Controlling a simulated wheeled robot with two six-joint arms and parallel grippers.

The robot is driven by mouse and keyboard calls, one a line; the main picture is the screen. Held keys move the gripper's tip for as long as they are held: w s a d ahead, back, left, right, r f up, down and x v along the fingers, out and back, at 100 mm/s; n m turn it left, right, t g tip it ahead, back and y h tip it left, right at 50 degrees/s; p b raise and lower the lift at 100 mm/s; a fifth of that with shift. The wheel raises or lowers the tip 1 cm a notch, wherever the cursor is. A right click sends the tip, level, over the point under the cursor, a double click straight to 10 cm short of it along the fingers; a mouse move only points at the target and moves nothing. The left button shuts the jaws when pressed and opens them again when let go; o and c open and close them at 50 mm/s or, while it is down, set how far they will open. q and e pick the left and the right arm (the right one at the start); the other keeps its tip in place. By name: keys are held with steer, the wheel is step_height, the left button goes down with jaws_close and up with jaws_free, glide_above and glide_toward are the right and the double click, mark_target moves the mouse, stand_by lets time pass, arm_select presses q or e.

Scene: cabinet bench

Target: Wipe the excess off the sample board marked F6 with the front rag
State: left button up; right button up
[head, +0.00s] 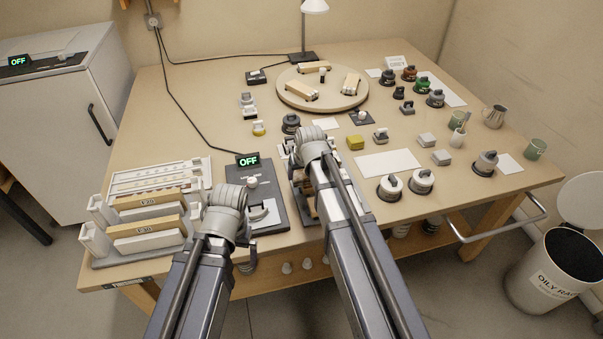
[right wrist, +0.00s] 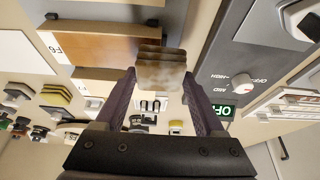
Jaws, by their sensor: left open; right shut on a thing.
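The sample board marked F6 (right wrist: 110,48) shows in the right wrist view, a flat board with a brown surface and a white end label. In the head view my right arm hides most of that spot. My right gripper (right wrist: 160,88) is shut on a folded, brown-stained grey rag (right wrist: 160,70). The rag is by the board's right end in the wrist view; I cannot tell whether it touches. In the head view my right gripper is hidden behind its arm. My left gripper (head: 261,214) is open over the dark control panel, partly hidden by its wrist.
The dark panel (head: 268,189) has a knob and an OFF display. A rack (head: 150,258) with marked boards stands at left. A round turntable (head: 297,100), several small jars and a white sheet (head: 388,164) occupy the bench. An oily-rag bin (head: 548,278) stands on the floor at right.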

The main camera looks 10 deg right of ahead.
steer(key=shift+r+p, duration=2.2)
steer(key=shift+r, duration=0.4)
steer(key=shift+r, duration=0.1)
step_height(320, 180, up, 3)
steer(key=p, duration=0.3)
